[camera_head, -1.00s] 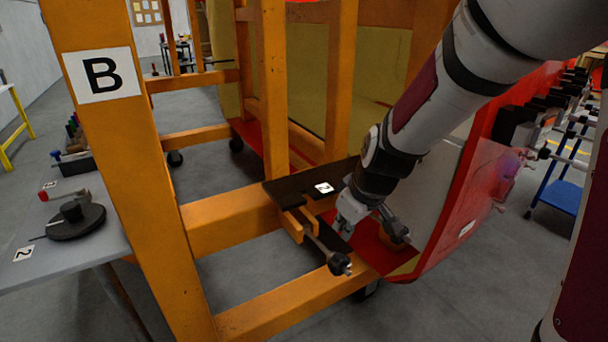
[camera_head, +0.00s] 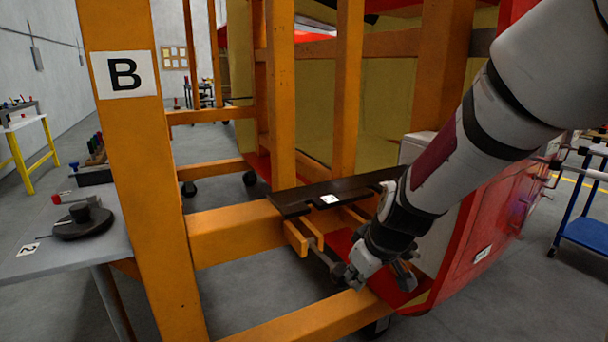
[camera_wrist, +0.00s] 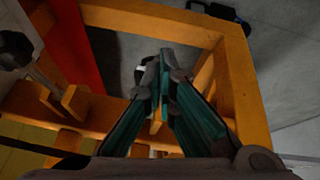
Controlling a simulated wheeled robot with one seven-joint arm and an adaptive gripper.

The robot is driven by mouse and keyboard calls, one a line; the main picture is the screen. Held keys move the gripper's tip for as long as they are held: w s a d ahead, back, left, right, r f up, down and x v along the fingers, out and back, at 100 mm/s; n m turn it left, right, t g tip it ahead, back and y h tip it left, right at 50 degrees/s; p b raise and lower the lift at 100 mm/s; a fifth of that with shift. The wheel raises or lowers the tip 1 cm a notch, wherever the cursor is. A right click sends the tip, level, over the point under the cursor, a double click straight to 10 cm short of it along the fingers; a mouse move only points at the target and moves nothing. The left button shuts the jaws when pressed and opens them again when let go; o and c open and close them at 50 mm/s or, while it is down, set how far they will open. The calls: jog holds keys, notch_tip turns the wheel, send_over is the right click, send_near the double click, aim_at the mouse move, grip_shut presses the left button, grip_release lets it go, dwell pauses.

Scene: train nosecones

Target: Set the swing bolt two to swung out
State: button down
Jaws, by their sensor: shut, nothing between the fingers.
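Swing bolt two (camera_head: 322,258) is a dark rod pivoted in an orange fork bracket (camera_head: 300,238) under the dark plate (camera_head: 300,201) marked 2. It points from the fork toward the front right and ends in a dark knob. My gripper (camera_head: 354,284) is shut and empty close to the knob end, which it partly hides; I cannot tell whether they touch. In the wrist view, the teal fingers of my gripper (camera_wrist: 165,62) are together over an orange frame opening. There the bolt rod (camera_wrist: 42,78) and its dark knob (camera_wrist: 14,50) lie left of the fingers, apart from them.
The orange frame post (camera_head: 125,150) marked B stands at left, with a lower beam (camera_head: 300,322) below the bolt. The red nosecone shell (camera_head: 490,220) is at right. A grey table (camera_head: 70,258) stands left, and a blue cart (camera_head: 588,232) far right.

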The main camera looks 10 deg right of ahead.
jog(key=shift+s+f, duration=0.1)
jog(key=shift+f, duration=0.25)
dwell(0.3)
jog(key=s+d+r+p, duration=0.1)
jog(key=s+r+p, duration=0.1)
jog(key=s+r, duration=0.5)
jog(key=shift+s+d+p, duration=0.35)
jog(key=shift+s, duration=0.7)
jog(key=shift+r, duration=0.15)
jog(key=s+a+r+m+p, duration=0.1)
jog(key=s+r+p, duration=0.3)
jog(key=s+r, duration=0.4)
jog(key=s+a+r+m+h+p, duration=0.1)
jog(key=s+r+m+p, duration=0.3)
jog(key=s+r, duration=0.5)
jog(key=s+p, duration=0.1)
jog(key=s, duration=0.4)
jog(key=shift+r+m+g, duration=0.25)
jog(key=shift+m+g, duration=0.05)
jog(key=shift+g, duration=0.1)
